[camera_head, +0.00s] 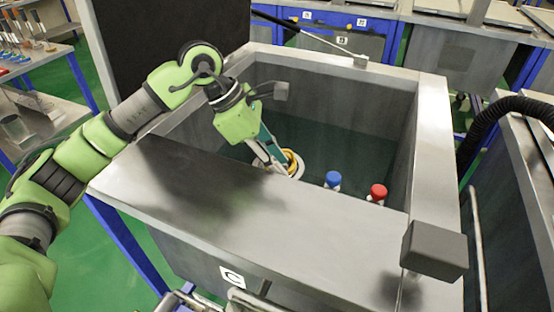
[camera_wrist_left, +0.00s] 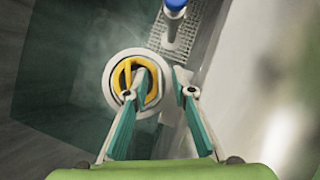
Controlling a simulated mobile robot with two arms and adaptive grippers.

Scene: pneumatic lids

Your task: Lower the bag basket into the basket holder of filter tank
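A round white part with a yellow loop handle, which looks like the bag basket (camera_head: 297,163), is low inside the open grey tank (camera_head: 432,130). In the left wrist view the basket's white rim (camera_wrist_left: 108,75) surrounds the yellow handle (camera_wrist_left: 124,72). My left gripper (camera_head: 276,162) reaches down into the tank. In the left wrist view my left gripper (camera_wrist_left: 161,74) has its fingers apart, one over the ring and handle, the other outside the rim. Contact cannot be made out. I cannot tell the basket holder apart from the basket. My right gripper is not in view.
A blue-capped bottle (camera_head: 333,180) and a red-capped bottle (camera_head: 377,193) stand inside the tank. A perforated grey plate (camera_wrist_left: 185,37) lies near the blue cap. The tank's thick walls enclose my left gripper. A dark lid (camera_head: 160,40) stands raised at the back left.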

